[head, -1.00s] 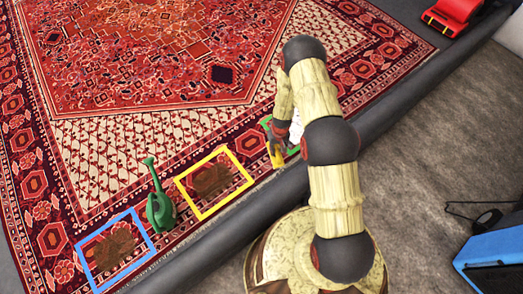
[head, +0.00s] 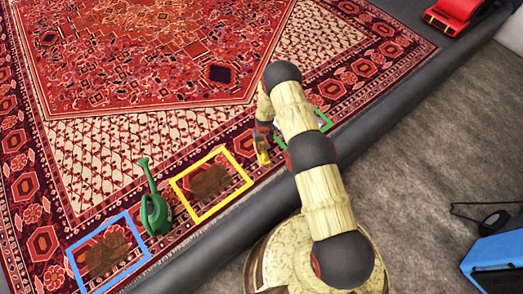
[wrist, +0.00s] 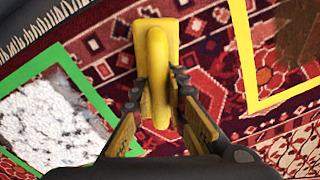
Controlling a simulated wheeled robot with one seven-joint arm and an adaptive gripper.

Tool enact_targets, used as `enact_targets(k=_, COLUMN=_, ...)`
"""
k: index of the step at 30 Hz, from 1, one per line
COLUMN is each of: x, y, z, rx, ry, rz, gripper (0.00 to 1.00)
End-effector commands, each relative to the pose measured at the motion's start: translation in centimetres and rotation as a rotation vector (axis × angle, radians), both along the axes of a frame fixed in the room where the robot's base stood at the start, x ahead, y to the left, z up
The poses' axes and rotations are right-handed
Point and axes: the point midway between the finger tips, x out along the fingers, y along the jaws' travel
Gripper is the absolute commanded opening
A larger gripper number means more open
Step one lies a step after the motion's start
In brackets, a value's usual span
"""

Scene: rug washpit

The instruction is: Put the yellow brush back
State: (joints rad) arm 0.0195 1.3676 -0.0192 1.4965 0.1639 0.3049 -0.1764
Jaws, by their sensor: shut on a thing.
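My gripper (wrist: 158,88) is shut on the yellow brush (wrist: 155,38), as the wrist view shows. My fingers close on both sides of its handle. In the head view the brush (head: 262,155) hangs below my gripper, over the rug between the yellow frame (head: 239,161) and the green frame (head: 327,121). Its bristles are hidden, and I cannot tell whether it touches the rug.
The yellow frame surrounds a brown stain (head: 211,182). The green frame surrounds white foam (wrist: 48,125). A green watering can (head: 155,213) stands between the yellow frame and a blue frame (head: 72,272) around another stain. A dark rim (head: 225,240) borders the rug (head: 130,130).

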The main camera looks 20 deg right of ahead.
Motion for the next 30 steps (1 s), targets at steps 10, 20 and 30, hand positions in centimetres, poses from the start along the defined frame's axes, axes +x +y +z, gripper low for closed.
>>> enact_targets(k=10, x=0.25, y=-0.02, z=-0.22, rx=0.000, ry=-0.004, rz=0.000, gripper=0.00)
enact_targets(k=20, x=0.20, y=-0.03, z=-0.25, rx=0.000, ry=-0.004, rz=0.000, gripper=0.28)
enact_targets(k=30, x=0.19, y=-0.02, z=-0.24, rx=0.000, ry=-0.004, rz=0.000, gripper=0.33)
